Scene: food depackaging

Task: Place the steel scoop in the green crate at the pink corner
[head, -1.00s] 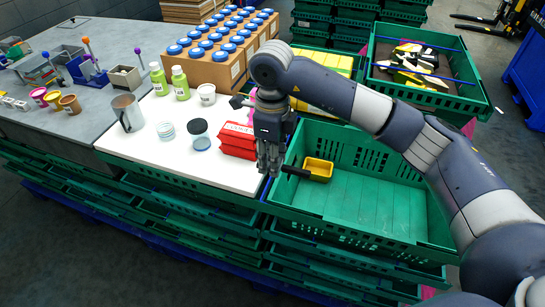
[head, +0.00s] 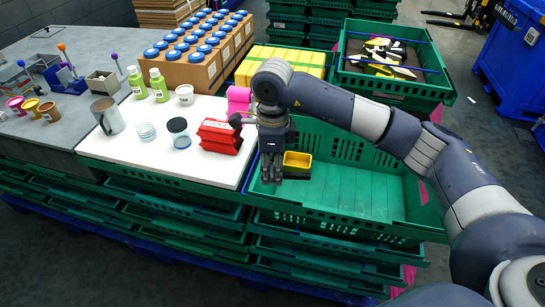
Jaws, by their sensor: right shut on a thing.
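My right gripper (head: 271,176) points down inside the near left part of the green crate (head: 330,222). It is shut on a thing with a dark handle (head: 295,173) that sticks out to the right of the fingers. This may be the steel scoop, but no steel bowl shows, so I cannot tell for sure. A yellow tub (head: 299,159) is just behind and right of the fingers. A pink mark (head: 423,192) shows at the crate's right side. My left gripper is not in view.
Another crate (head: 400,92) with black and yellow items stands behind. The crate's right floor is bare.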

